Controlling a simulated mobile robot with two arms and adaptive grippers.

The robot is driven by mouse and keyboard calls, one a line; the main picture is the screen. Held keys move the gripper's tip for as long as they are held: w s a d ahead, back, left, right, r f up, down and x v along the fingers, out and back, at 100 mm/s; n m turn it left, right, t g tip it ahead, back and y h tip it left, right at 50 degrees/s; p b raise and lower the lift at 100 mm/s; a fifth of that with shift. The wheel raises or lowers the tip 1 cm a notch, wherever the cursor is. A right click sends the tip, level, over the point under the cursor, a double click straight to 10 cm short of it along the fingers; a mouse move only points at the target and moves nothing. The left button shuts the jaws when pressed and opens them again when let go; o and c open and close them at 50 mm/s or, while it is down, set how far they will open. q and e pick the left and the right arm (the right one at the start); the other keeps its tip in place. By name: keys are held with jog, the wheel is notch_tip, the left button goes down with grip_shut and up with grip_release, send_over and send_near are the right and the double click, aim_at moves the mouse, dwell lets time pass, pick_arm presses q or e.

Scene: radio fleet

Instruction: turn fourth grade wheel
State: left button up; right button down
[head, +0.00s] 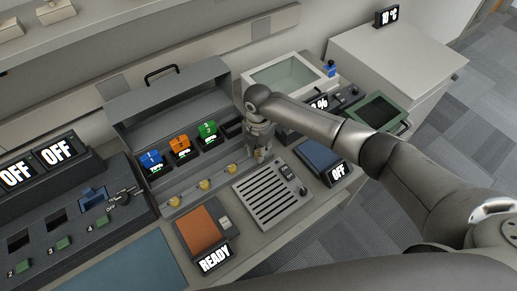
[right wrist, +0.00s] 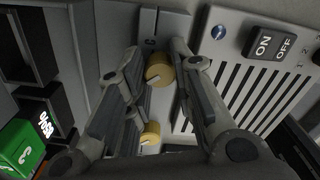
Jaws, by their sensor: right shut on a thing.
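A grey open case (head: 165,95) holds upright numbered blocks: blue (head: 152,160), orange (head: 180,146) and green (head: 207,130). Several small yellow wheels line its front edge, and the third wheel (head: 232,168) is just left of my right gripper (head: 261,154). That gripper points down at the right end of the row and hides the fourth wheel in the head view. In the right wrist view, the fourth yellow wheel (right wrist: 160,70) sits between the closed fingertips. Another yellow wheel (right wrist: 151,134) shows nearer the palm. My left gripper is not in view.
A slotted panel (head: 270,190) with an ON/OFF switch (right wrist: 272,44) lies right beside the gripper. Left of the case stands a dark console (head: 60,215) with OFF displays. An orange pad with a READY display (head: 214,259) is in front, and a blue-topped box (head: 318,156) is at right.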

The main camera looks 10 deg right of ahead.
aim_at(258, 152)
jog(key=shift+n, duration=0.4)
jog(key=c, duration=1.2)
grip_release()
jog(key=shift+r, duration=0.3)
notch_tip(258, 152, up, 11)
jog(key=shift+r, duration=0.2)
